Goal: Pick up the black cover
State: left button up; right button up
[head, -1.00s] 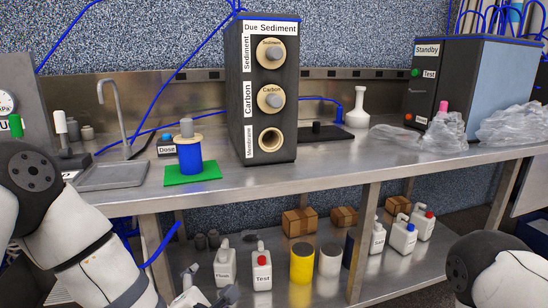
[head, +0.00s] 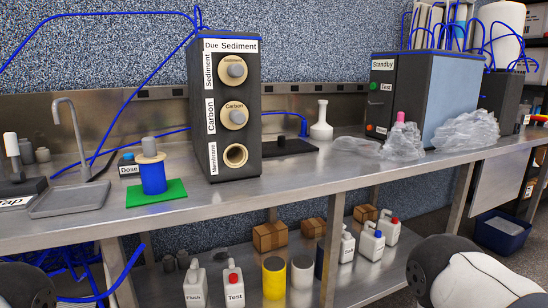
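A flat black piece with a small upright knob (head: 288,146) lies on the steel bench, right of the tall dark filter housing (head: 224,110). It looks like the black cover, though its left end is hidden behind the housing. The housing has Sediment and Carbon ports with grey knobs, and an open Membrane port (head: 236,156) with nothing seen in it. Neither of my grippers is in view. Only a piece of my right arm shows at the lower right, and a dark part of mine at the lower left edge.
A blue reel (head: 153,176) stands on a green mat (head: 156,193) at the left. A white flask (head: 321,121) stands just behind the black piece. Crumpled clear bags (head: 402,142) lie to the right, before the Standby cabinet (head: 383,98). The bench front (head: 300,183) is clear.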

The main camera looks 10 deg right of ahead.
aim_at(282, 146)
jog(key=i+l, duration=0.15)
jog(key=l, duration=0.25)
jog(key=i+l, duration=0.1)
jog(key=l, duration=0.3)
jog(key=i+l, duration=0.15)
jog(key=l, duration=0.25)
jog(key=i+l, duration=0.15)
jog(key=l, duration=0.2)
jog(key=i+l, duration=0.15)
jog(key=l, duration=0.25)
jog(key=i+l+u, duration=0.1)
jog(key=l, duration=0.3)
